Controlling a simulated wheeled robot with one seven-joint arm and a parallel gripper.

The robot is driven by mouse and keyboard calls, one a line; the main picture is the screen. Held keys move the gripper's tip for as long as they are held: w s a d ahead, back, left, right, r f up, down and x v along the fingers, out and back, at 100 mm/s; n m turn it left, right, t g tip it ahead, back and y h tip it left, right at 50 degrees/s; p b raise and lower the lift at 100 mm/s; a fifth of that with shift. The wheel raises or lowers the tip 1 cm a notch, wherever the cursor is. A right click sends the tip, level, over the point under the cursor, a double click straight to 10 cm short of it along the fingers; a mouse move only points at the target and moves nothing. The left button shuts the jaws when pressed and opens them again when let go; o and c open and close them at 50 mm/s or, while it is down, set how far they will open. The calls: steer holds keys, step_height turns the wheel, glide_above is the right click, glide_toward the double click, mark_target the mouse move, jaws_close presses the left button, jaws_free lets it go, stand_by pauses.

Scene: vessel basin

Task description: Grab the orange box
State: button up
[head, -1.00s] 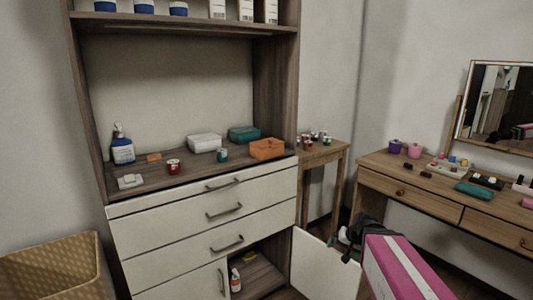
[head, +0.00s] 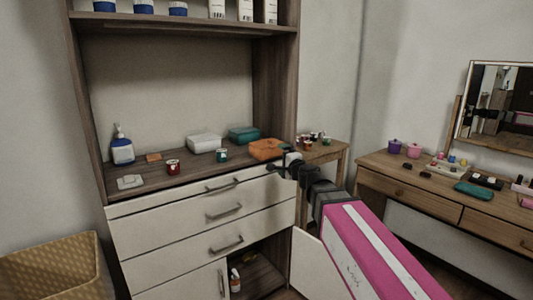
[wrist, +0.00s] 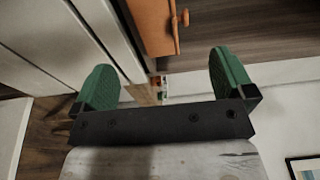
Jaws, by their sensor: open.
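The orange box (head: 266,149) sits at the right end of the cabinet's counter, near its front edge. In the wrist view the orange box (wrist: 154,24) shows at the top, with a small knob, beyond my finger pads and not between them. My gripper (wrist: 165,82) is open and empty, its two green pads wide apart. In the head view my gripper (head: 288,165) is just in front and to the right of the orange box, near the counter edge. I cannot tell from this view whether it touches the box.
A teal box (head: 244,134), a white box (head: 204,143) and a teal jar (head: 221,155) stand close to the orange box. A red jar (head: 173,167) and a blue-labelled bottle (head: 122,146) are further left. The cabinet's side panel (head: 275,80) rises behind. A lower cabinet door (head: 308,262) stands open.

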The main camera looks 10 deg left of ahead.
mark_target(271, 150)
steer(key=x, duration=0.5)
steer(key=shift+w+a, duration=0.1)
steer(key=x, duration=0.5)
steer(key=shift+r, duration=0.25)
steer(key=c, duration=1.5)
